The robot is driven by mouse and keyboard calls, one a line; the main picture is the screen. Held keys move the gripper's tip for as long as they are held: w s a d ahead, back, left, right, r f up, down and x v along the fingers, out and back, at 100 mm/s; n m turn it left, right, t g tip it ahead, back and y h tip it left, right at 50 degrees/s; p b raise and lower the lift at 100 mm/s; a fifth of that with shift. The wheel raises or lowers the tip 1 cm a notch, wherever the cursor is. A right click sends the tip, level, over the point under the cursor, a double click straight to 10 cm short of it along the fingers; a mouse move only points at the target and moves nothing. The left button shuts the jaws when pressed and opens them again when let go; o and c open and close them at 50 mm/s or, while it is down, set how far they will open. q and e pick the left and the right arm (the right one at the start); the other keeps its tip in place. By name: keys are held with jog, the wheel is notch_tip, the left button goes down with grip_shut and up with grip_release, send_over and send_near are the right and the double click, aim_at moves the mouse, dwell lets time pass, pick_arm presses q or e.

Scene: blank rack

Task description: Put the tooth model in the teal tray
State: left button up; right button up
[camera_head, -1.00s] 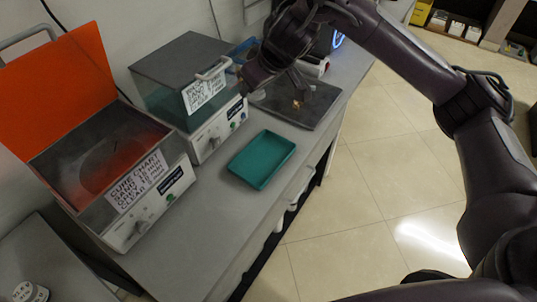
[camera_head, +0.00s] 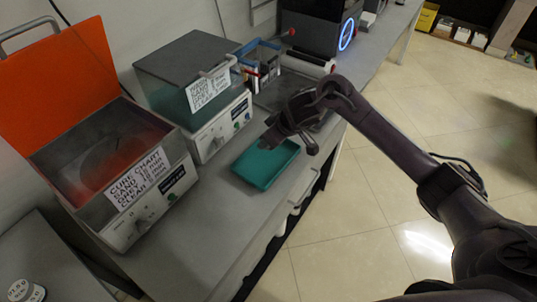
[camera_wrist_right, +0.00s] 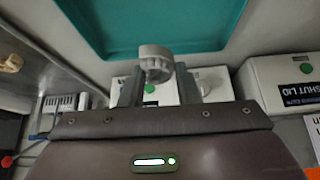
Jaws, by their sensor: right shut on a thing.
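The tooth model (camera_wrist_right: 154,58), a pale grey, rounded piece with a hollow-looking end, is held between the fingertips of my right gripper (camera_head: 270,141) in the right wrist view. The fingers (camera_wrist_right: 156,80) are shut on its sides. In the head view the gripper hides the model. The teal tray (camera_head: 262,172) is a shallow rectangle lying on the grey bench. My right gripper is above the tray's far edge. In the right wrist view the tray (camera_wrist_right: 90,30) fills the top, beyond the fingertips. My left gripper is not in view.
A box with a raised orange lid (camera_head: 60,85) and a lidded box with a teal-tinted body (camera_head: 190,75) stand left of the tray. A blue rack (camera_head: 258,62) stands behind. A tan piece (camera_wrist_right: 12,62) lies at the wrist view's left edge. The bench's front edge is near the tray.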

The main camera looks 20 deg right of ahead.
aim_at(263, 158)
jog(key=shift+f, duration=3.15)
jog(key=shift+f, duration=0.15)
jog(key=o, duration=1)
jog(key=shift+d+r, duration=0.1)
jog(key=shift+r, duration=0.35)
jog(key=v, duration=1.1)
jog(key=shift+s+p, duration=0.3)
jog(key=shift+p, duration=0.05)
